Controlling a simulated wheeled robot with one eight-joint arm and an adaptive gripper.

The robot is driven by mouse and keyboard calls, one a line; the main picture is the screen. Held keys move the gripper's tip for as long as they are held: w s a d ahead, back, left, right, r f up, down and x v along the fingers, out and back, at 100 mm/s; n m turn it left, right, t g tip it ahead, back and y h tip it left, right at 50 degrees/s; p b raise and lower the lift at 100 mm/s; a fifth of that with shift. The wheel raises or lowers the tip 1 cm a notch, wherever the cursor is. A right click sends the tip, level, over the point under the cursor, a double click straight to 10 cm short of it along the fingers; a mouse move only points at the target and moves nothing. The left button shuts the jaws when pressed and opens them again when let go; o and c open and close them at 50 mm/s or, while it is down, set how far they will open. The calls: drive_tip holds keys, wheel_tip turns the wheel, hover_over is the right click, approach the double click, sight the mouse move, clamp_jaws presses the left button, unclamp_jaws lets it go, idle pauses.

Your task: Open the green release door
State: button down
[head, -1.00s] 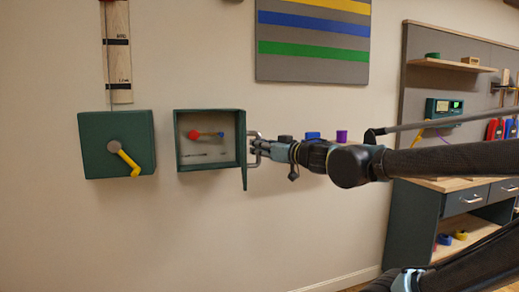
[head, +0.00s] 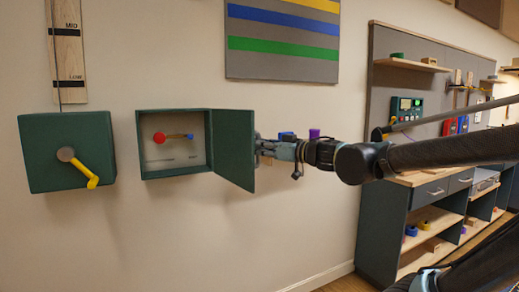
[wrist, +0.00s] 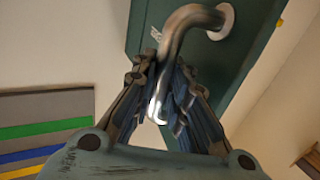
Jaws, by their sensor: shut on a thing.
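The green release door (head: 233,148) stands swung out from the right side of a dark green wall box (head: 146,176). The box is open to view. Inside it are a red knob (head: 159,138) and a smaller blue knob (head: 190,136) on a thin rod. My gripper (wrist: 165,75) is shut on the door's bent metal handle (wrist: 192,18), which is fixed to the door's outer face (wrist: 262,22). In the head view the door hides the handle and my fingertips.
A green box (head: 70,180) with a yellow crank (head: 82,173) is on the wall at left. A striped panel (head: 282,60) hangs above. A workbench with shelves (head: 390,225) stands at right. The wall below the boxes is bare.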

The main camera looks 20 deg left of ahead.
drive_tip(key=shift+w+d, duration=0.15)
drive_tip(key=c, duration=1.8)
unclamp_jaws()
drive_tip(key=shift+c, duration=0.2)
drive_tip(key=v, duration=1.2)
drive_tip(key=shift+w, duration=0.1)
